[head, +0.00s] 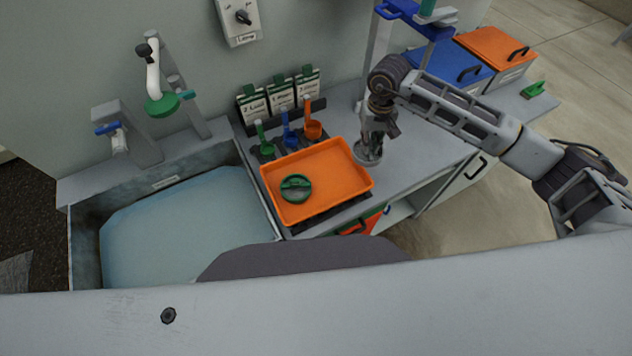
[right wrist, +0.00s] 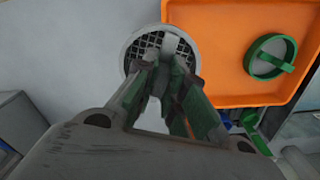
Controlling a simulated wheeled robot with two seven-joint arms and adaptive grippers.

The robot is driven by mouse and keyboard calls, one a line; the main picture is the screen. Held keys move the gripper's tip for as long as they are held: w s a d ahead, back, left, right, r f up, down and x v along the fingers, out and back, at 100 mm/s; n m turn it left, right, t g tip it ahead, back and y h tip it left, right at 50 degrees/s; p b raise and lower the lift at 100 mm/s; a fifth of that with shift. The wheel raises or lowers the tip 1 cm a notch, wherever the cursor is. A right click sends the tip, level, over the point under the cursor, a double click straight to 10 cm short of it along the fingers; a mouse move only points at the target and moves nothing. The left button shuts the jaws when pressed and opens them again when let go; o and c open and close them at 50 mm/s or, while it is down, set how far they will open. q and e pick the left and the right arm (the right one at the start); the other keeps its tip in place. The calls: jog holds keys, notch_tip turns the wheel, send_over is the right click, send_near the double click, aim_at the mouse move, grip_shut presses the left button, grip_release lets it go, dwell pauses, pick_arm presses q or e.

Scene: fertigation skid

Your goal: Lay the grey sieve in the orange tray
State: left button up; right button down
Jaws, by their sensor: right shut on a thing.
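The grey sieve (right wrist: 140,45) is round with a dark mesh and a light grey rim. In the head view the sieve (head: 368,157) is just right of the orange tray (head: 352,184). My right gripper (right wrist: 165,68) is shut on the sieve; in the head view the gripper (head: 378,130) points down over it. In the wrist view the sieve overlaps the edge of the tray (right wrist: 225,88). I cannot tell how high the sieve is above the counter. A green round piece with a crossbar (head: 296,188) lies in the tray's left part. My left gripper is out of view.
Green (head: 266,148), blue (head: 290,141) and orange (head: 313,129) scoops stand behind the tray. A water-filled sink (head: 180,230) is at left. Blue (head: 450,66) and orange (head: 492,48) lidded boxes stand at the back right. The tray's right part is clear.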

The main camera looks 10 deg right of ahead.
jog(key=a+m+b, duration=0.2)
jog(key=a+m, duration=0.2)
jog(key=m, duration=1.2)
jog(key=a+r+m+b, duration=0.1)
jog(key=a+m, duration=0.4)
jog(key=m, duration=1.1)
jog(key=shift+a+b, duration=0.2)
jog(key=shift+b, duration=0.45)
dwell(0.8)
jog(key=shift+s, duration=0.1)
dwell(0.3)
